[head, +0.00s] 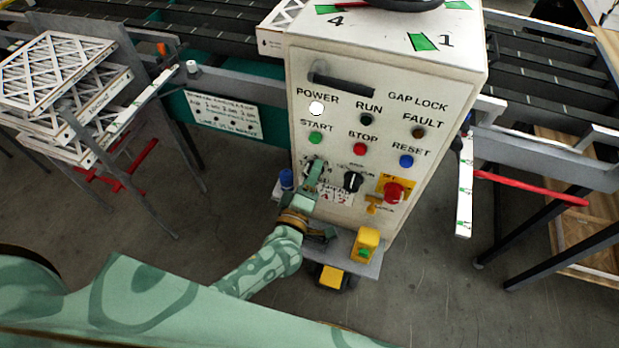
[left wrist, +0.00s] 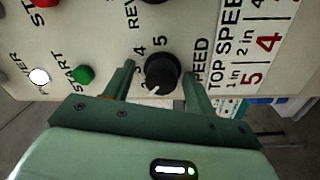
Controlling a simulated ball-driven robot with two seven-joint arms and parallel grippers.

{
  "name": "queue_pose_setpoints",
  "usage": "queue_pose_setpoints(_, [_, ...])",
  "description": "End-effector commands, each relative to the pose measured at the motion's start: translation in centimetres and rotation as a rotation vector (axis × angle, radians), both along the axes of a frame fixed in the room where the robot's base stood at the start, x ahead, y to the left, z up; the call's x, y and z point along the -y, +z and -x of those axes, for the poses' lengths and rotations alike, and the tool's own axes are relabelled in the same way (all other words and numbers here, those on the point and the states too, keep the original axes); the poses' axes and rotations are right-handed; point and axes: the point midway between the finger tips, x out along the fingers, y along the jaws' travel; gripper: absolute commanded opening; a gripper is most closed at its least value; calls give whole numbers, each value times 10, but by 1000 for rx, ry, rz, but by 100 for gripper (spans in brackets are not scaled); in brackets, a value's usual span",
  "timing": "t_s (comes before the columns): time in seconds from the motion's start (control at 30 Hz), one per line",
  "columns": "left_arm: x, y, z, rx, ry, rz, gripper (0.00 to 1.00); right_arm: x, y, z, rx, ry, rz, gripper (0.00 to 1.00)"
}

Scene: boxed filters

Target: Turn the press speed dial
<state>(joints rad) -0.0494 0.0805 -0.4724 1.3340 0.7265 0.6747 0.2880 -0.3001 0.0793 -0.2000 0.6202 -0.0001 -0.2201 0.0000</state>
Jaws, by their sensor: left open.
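The press speed dial (left wrist: 162,70) is a round black knob with a white pointer mark, on the cream control panel. In the left wrist view the numbers 3, 4 and 5 show beside it, with "SPEED" on its other side. The white mark is at the knob's lower left edge, near the 3. My left gripper (left wrist: 159,74) is open, with one green finger on each side of the knob; I cannot tell whether they touch it. In the head view my left gripper (head: 314,172) is at the panel's lower left and largely hides the dial. My right gripper is not in view.
Close by on the panel are the green start button (head: 316,138), the red stop button (head: 359,149), a black selector knob (head: 353,181) and a red emergency button (head: 393,192). A shelf (head: 345,255) below carries a yellow block (head: 367,241) and a blue item (head: 287,179).

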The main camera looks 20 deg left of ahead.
Motion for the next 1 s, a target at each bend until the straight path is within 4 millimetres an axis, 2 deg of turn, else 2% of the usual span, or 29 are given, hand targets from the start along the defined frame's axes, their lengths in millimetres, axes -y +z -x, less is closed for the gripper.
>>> queue_pose_setpoints(0.17, [-1, -3, 16, -5, 0, -1, 56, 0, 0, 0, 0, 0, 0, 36])
queue_pose_setpoints(0.27, [-1, -5, 38, -7, -1, -2, 56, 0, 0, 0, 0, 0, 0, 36])
queue_pose_setpoints(0.5, [-3, -9, 104, -5, -2, -1, 56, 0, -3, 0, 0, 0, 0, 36])
queue_pose_setpoints(0.7, [-4, -11, 145, -2, -2, 0, 56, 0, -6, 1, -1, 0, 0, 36])
queue_pose_setpoints(0.83, [-4, -11, 158, 0, -1, 0, 56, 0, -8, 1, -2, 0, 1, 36])
queue_pose_setpoints(1.0, [-4, -10, 162, 2, -1, 0, 56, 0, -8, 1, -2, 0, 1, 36])
